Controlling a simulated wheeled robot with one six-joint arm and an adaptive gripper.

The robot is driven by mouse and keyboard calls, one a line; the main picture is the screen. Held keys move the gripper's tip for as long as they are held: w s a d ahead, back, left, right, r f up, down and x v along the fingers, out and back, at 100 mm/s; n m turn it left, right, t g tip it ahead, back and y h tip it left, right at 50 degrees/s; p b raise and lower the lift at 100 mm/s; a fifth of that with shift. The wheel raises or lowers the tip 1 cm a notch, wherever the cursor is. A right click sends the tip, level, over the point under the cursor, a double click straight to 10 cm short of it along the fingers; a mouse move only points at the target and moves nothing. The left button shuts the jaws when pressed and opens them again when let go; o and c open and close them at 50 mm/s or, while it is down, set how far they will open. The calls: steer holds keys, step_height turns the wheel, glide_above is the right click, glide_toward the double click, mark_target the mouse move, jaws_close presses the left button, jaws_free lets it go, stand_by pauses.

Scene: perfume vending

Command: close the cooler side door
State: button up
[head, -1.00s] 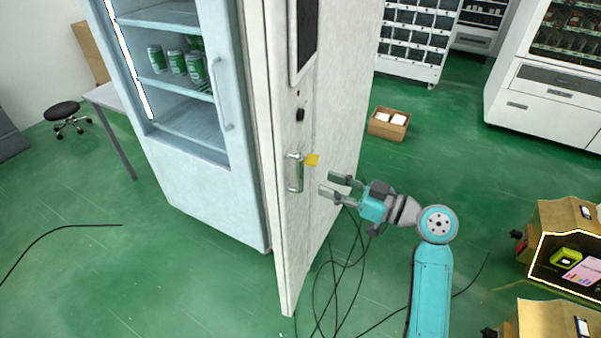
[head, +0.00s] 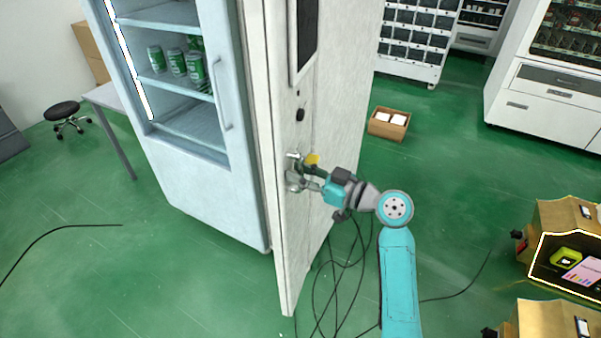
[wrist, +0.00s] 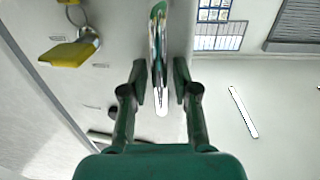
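The cooler (head: 185,150) stands at the left of centre in the head view, with glass shelves behind its front. Its white side door (head: 296,240) carries a dark screen, a lock and an upright metal handle (head: 290,172). The door's lower corner sticks out past the cooler body; I cannot tell how wide its gap is. My gripper (head: 296,180) is at the handle. In the wrist view my gripper's fingers (wrist: 160,84) are apart, one on each side of the shiny handle (wrist: 158,60), with small gaps showing. The fingertips partly hide the handle in the head view.
A yellow tag (wrist: 70,52) hangs from a key beside the handle. Black cables lie on the green floor below my arm. A small cardboard box (head: 388,124) sits behind. Brown boxes (head: 565,225) stand at the right. Floor between them and the door is mostly clear.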

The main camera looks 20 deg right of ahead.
jaws_close()
